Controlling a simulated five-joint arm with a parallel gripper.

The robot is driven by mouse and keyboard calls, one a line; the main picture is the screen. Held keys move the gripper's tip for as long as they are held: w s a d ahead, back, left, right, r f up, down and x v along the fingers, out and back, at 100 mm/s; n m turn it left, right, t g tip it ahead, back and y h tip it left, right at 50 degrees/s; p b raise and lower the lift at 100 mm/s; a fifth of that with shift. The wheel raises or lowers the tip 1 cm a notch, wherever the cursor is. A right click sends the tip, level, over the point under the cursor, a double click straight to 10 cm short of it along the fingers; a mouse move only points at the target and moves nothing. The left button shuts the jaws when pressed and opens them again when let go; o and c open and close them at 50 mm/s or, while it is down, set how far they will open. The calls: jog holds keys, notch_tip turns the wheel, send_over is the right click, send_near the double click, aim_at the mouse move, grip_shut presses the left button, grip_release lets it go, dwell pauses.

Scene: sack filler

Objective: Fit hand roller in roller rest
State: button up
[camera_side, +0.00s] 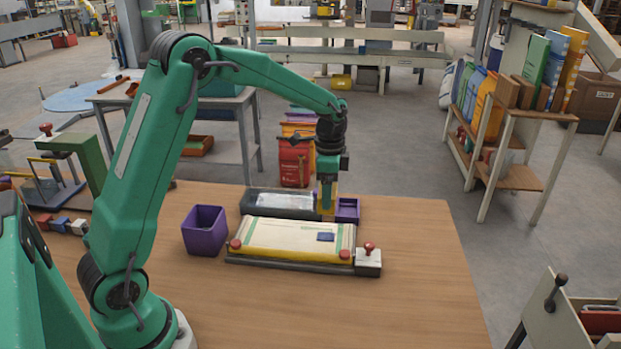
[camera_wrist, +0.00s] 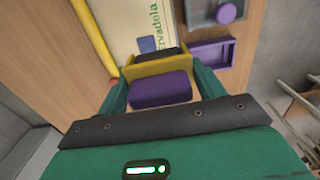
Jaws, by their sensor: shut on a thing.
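My gripper (camera_side: 327,182) points down behind the sack, over the gap between a dark tray and a purple open rest. In the wrist view my gripper (camera_wrist: 163,92) is shut on the hand roller, which has a purple grip (camera_wrist: 163,88), a yellow frame and a dark roller. The roller's yellow part (camera_side: 329,205) shows below the fingers in the side view. The purple rest (camera_side: 348,209), which looks like the roller rest, stands just right of the roller. It also shows in the wrist view (camera_wrist: 228,53), apart from the roller; its inside looks empty.
A pale sack (camera_side: 285,237) lies on a board in front, with a red-knobbed white block (camera_side: 368,262) at its right end. A dark tray (camera_side: 270,211) with a clear top lies left of my gripper. A purple bin (camera_side: 205,238) stands further left. The table front is clear.

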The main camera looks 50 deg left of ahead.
jog(key=w+a, duration=0.3)
jog(key=w, duration=0.7)
jog(key=shift+w+a+f, duration=0.25)
jog(key=shift+w+f, duration=0.1)
jog(key=shift+f, duration=0.1)
jog(key=shift+f, duration=0.25)
send_over(348, 214)
jog(key=shift+f, duration=2.15)
jog(key=shift+f, duration=1.5)
jog(key=o, duration=1)
jog(key=shift+o, duration=0.2)
